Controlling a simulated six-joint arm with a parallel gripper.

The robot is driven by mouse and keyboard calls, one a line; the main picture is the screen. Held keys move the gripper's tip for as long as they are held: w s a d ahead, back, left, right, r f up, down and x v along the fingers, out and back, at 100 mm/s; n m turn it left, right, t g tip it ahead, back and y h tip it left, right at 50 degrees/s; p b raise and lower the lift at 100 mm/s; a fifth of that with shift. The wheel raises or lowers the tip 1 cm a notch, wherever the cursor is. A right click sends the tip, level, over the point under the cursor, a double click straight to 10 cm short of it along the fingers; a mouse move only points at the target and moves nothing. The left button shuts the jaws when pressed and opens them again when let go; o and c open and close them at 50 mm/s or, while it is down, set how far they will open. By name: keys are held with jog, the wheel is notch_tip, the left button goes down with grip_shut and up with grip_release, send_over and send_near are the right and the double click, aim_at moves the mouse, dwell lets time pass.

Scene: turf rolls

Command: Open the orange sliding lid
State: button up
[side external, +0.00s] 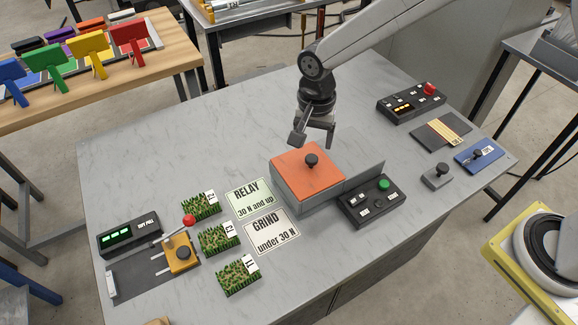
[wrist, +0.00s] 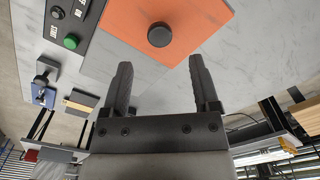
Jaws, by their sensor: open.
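The orange sliding lid (side external: 300,174) lies flat over a grey box (side external: 296,206) near the middle of the table. A black round knob (side external: 311,159) stands up from the lid. In the wrist view the lid (wrist: 190,18) is at the top, with its knob (wrist: 160,35) ahead of the fingers. My gripper (side external: 314,141) is above the table just behind the lid, open and empty. In the wrist view its two fingers (wrist: 158,78) are spread apart, and the knob is beyond their tips, not between them.
A black control box with a green button (side external: 371,200) stands right of the grey box, close beside it. Relay (side external: 249,198) and grind (side external: 271,231) cards lie to the left, with several turf pieces (side external: 219,239). A black box with a red button (side external: 412,102) stands at the back right.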

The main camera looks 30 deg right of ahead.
aim_at(312, 158)
jog(key=shift+f, duration=2.8)
grip_shut()
jog(key=shift+r, duration=0.1)
